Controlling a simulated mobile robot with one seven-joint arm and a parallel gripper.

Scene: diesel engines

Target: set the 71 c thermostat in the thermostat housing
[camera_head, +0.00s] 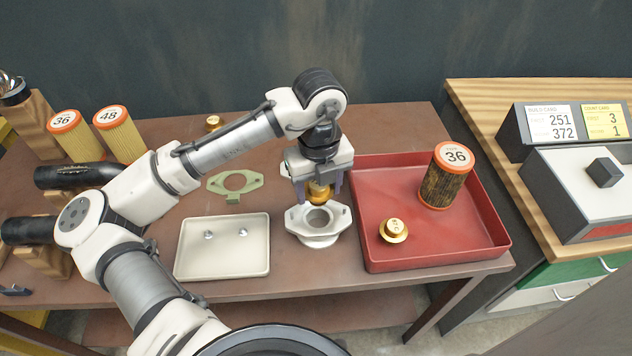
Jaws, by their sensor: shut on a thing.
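My gripper (319,190) points down and is shut on a brass thermostat (319,191). Any marking on this thermostat is too small to read, so I cannot tell whether it is the 71 c one. It hangs just above the back part of the thermostat housing (300,222), a pale grey flanged casting with a round open bore, standing on the brown bench. I cannot tell whether the thermostat touches the housing. Another brass thermostat (393,230) lies in the red tray, its mark unreadable. A small brass piece (213,122) stands at the back of the bench behind my arm.
The red tray (487,252) also holds a dark used filter (445,180) marked 36. A cream tray (222,264) with two small bolts lies left of the housing. A green gasket (235,184) lies behind it. Filters marked 36 (72,135) and 48 (121,134) stand back left.

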